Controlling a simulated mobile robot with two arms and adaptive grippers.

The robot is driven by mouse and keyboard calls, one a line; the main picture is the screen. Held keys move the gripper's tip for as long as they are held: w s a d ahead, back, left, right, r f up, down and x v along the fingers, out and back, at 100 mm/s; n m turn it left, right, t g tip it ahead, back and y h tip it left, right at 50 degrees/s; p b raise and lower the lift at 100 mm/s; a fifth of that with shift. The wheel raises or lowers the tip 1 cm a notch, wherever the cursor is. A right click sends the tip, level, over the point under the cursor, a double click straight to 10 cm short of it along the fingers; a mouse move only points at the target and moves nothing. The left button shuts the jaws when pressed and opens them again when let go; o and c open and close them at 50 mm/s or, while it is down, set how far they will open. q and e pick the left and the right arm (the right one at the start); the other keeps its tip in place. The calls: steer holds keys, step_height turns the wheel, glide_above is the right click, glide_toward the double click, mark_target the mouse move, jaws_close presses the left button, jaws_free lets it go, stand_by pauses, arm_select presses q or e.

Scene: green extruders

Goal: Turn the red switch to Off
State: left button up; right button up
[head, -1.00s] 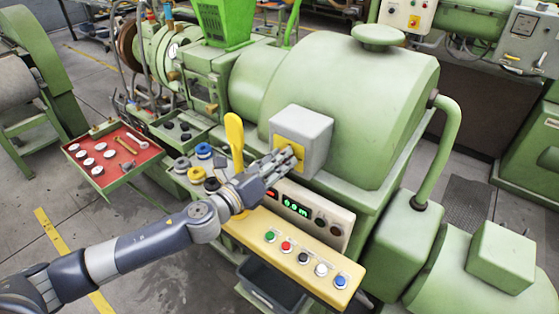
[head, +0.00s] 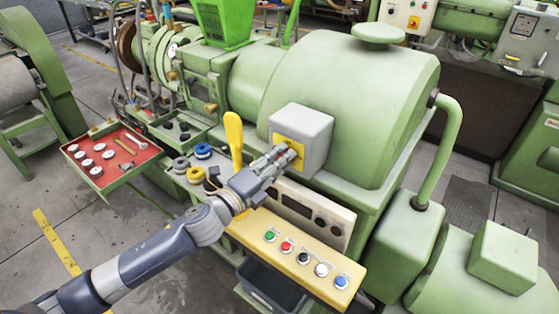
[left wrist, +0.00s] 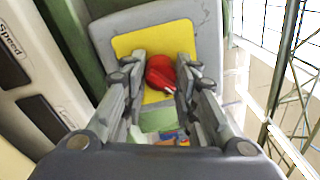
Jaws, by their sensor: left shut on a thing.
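The red switch (left wrist: 165,74) is a rounded red knob on a yellow plate (left wrist: 128,46), which is fixed to a grey box (head: 318,135) on the green machine. In the head view a little of the red switch (head: 296,149) shows past the fingers. My left gripper (left wrist: 162,80) is at the plate, with one finger on each side of the switch, shut on it. The switch appears tilted in the left wrist view. The fingers partly hide the plate in the head view. My right gripper is not in view.
Below the box, a panel (head: 345,222) carries a dark display, and a yellow ledge (head: 262,222) holds several coloured buttons. A yellow lever (head: 234,132) stands close left of my gripper. A red tray (head: 90,150) with small parts is at the left.

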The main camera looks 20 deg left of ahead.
arm_select(q)
steer(key=n, duration=0.6)
steer(key=shift+r+y+p, duration=0.1)
steer(key=shift+y+p, duration=0.2)
steer(key=shift+n+p, duration=0.5)
steer(key=shift+n, duration=1.8)
steer(key=o, duration=1.1)
steer(key=v, duration=1.2)
steer(key=shift+d+f, duration=0.1)
steer(key=shift+f, duration=0.25)
